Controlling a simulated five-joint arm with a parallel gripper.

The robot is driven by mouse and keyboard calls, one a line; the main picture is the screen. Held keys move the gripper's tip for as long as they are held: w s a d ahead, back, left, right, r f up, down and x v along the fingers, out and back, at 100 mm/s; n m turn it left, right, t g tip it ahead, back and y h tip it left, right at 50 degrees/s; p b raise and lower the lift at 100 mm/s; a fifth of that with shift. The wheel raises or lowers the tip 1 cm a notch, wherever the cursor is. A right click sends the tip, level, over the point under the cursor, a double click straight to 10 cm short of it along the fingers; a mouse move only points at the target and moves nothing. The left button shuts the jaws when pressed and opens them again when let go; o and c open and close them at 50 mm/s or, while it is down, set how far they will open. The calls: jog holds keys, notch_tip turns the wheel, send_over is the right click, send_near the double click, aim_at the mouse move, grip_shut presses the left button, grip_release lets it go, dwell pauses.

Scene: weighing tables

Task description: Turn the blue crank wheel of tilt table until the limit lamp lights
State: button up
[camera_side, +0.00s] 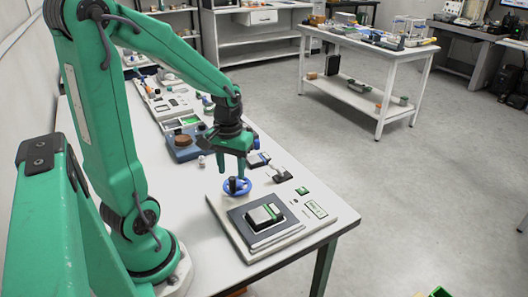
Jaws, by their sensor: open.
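The blue crank wheel (230,192) sits at the back left corner of the tilt table (285,245), a pale base with a dark plate. A dark upright knob stands on the wheel. My green gripper (231,174) points down just above the wheel, its fingers apart, one on each side of the knob in the picture. I cannot tell whether they touch it. A small block with a green stripe (265,214) sits on the plate. A green-framed display (316,208) and a small green part (302,190) are at the right. I cannot make out a lit limit lamp.
A blue device with a brown round top (184,141) and several small instruments stand behind on the white bench (190,215). A small dark-and-white device (258,159) is close behind my gripper. The bench's right edge lies just past the tilt table.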

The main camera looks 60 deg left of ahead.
aim_at(232, 178)
jog(key=shift+f, duration=2.55)
grip_shut()
